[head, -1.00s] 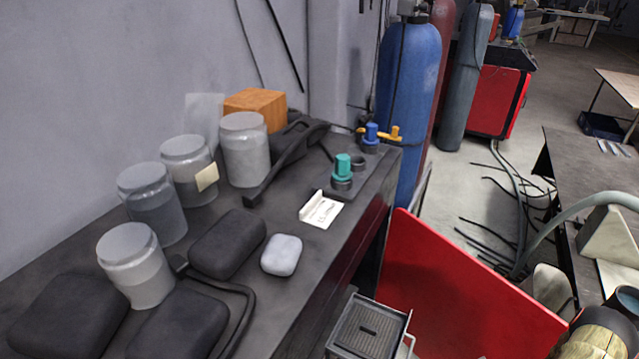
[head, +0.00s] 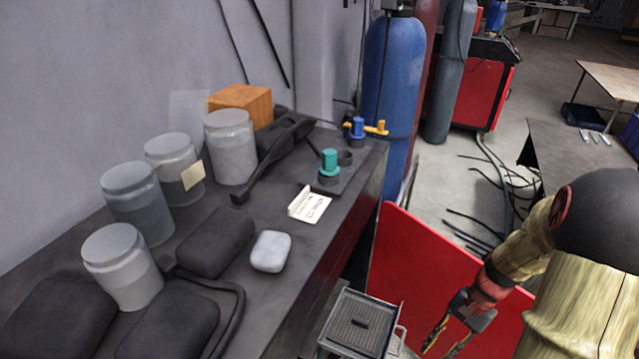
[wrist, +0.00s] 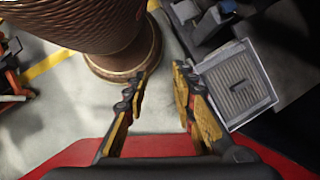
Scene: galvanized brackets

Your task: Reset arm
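My gripper (head: 449,337) is at the lower right of the head view, in front of the red panel and to the right of the small metal tray. In the wrist view my gripper (wrist: 160,100) shows two yellow and black fingers spread apart with nothing between them. It hangs free of the workbench (head: 268,312) and touches no object that I can see. My arm (head: 535,240) comes in from the right edge of the head view, bent downward.
The bench holds grey jars (head: 122,266), black cases (head: 215,246), a white box (head: 271,251), an orange block (head: 241,100) and a green-capped piece (head: 329,160). A grey ridged tray (head: 358,324) stands beside the bench, close to my gripper. A red panel (head: 425,265) stands behind.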

